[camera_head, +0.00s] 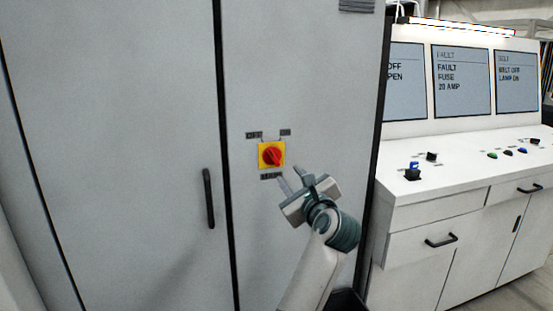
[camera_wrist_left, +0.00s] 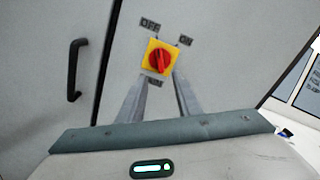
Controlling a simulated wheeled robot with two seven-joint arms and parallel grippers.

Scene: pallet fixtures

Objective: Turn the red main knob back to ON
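The red main knob (camera_head: 272,156) sits on a yellow square plate (camera_head: 263,163) on the grey cabinet door. In the left wrist view the red knob (camera_wrist_left: 159,60) shows beyond my fingers, with an OFF label (camera_wrist_left: 150,24) at upper left and an ON label (camera_wrist_left: 186,40) at upper right. Its grip looks close to upright there; I cannot tell its exact setting. My left gripper (camera_head: 292,178) is just below and right of the knob, fingers apart and empty. The fingertips (camera_wrist_left: 160,83) appear short of the knob, not around it. My right gripper is not in view.
A black door handle (camera_head: 208,198) is left of the knob, across the door seam. A white console (camera_head: 450,185) with buttons stands at right. Its screens include one reading FAULT FUSE 20 AMP (camera_head: 461,82). The door face around the knob is clear.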

